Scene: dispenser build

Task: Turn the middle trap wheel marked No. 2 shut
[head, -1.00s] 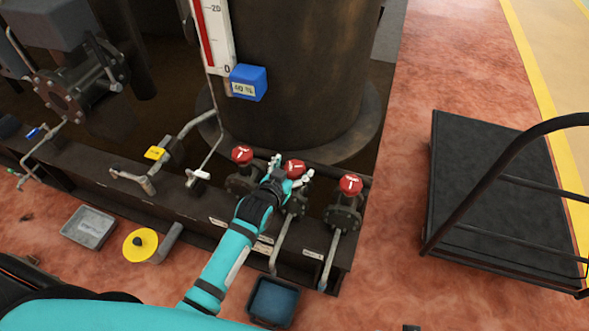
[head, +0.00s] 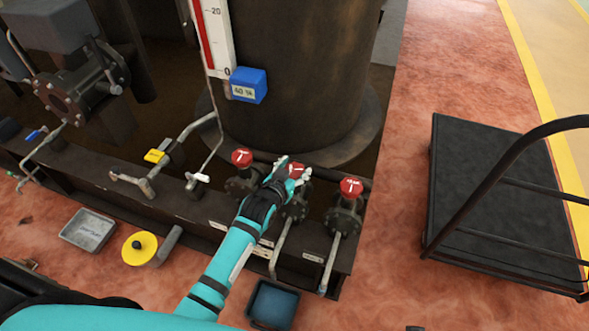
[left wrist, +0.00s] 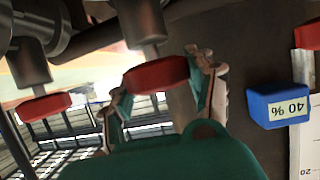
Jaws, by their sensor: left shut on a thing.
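The middle trap wheel (head: 296,167) is a small red handwheel with a white mark, on top of the middle valve of three. My left gripper (head: 291,172) is shut on this wheel, reaching in from the front left and hiding part of it. In the left wrist view the red wheel (left wrist: 155,75) sits between the two fingers of my left gripper (left wrist: 163,92). The red wheels to the left (head: 242,157) and right (head: 351,187) stand apart from the gripper. My right gripper is out of view.
A large dark tank (head: 300,80) stands behind the valves, with a blue 40 % block (head: 248,84) on its gauge. A blue-lined tray (head: 273,304) is on the floor below. A black cart (head: 500,190) stands right, with open red floor between.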

